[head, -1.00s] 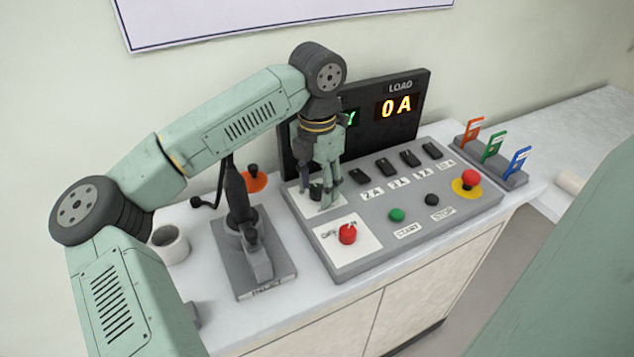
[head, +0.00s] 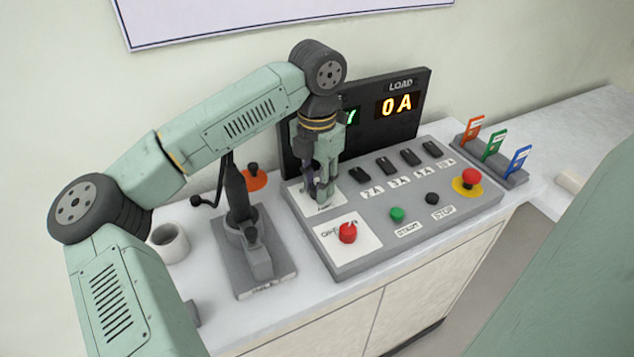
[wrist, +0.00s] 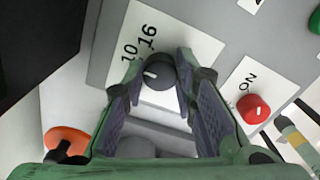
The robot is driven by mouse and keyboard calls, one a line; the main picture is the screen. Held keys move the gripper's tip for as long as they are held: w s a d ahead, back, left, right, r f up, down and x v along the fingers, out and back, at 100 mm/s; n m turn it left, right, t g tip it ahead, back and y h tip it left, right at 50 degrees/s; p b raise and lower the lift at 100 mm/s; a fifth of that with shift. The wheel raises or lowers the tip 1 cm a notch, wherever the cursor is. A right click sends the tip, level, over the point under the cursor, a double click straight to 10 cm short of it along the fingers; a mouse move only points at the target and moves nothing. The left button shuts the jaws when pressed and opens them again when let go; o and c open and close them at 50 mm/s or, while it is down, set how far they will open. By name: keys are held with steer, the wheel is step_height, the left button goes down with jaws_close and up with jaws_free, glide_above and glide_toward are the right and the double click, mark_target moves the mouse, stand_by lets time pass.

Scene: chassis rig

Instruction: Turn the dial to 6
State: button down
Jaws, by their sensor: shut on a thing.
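The dial (wrist: 159,73) is a round black knob with a white pointer line, on a white plate (wrist: 190,38) marked 10 and 16. The pointer aims left, a little below the printed 10. My gripper (wrist: 160,80) is shut on the dial, one finger on each side. In the head view my gripper (head: 322,192) points down onto the plate at the panel's back left, and its fingers mostly hide the dial. The 6 mark is not visible.
A red knob (head: 347,233) sits in front of the dial plate. Black switches (head: 385,166), a green button (head: 397,214), a black button (head: 432,199) and a red emergency button (head: 470,178) lie to the right. A display (head: 397,105) reading 0 A stands behind.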

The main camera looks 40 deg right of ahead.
steer(key=shift+f, duration=0.1)
steer(key=n+b, duration=0.3)
steer(key=shift+f+n, duration=0.1)
steer(key=shift+n, duration=0.3)
steer(key=shift+n+b, duration=1.6)
steer(key=shift+n, duration=0.7)
steer(key=shift+r, duration=0.2)
steer(key=c, duration=1.3)
jaws_free()
